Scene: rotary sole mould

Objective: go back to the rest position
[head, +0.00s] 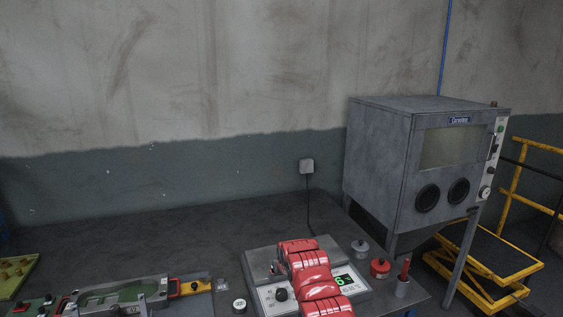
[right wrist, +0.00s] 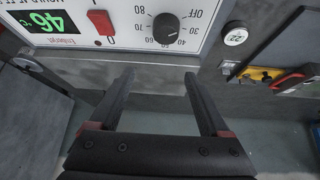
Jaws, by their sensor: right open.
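My right gripper (right wrist: 157,78) is open, with nothing between its two dark fingers in the right wrist view. Its fingertips point at the front of a grey heater box (right wrist: 150,70), whose panel has a green display (right wrist: 45,30), a red switch (right wrist: 101,22) and a black knob (right wrist: 168,28). In the head view my red right arm lies across this box (head: 262,262) and hides part of its panel. The knob (head: 281,294) shows left of the arm. I cannot tell whether the fingers touch the box. My left gripper is out of both views.
A sole mould (head: 115,293) lies at the front left, beside a round gauge (head: 240,304). A cabinet (head: 385,150) stands behind. The back-left table (head: 150,235) is clear.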

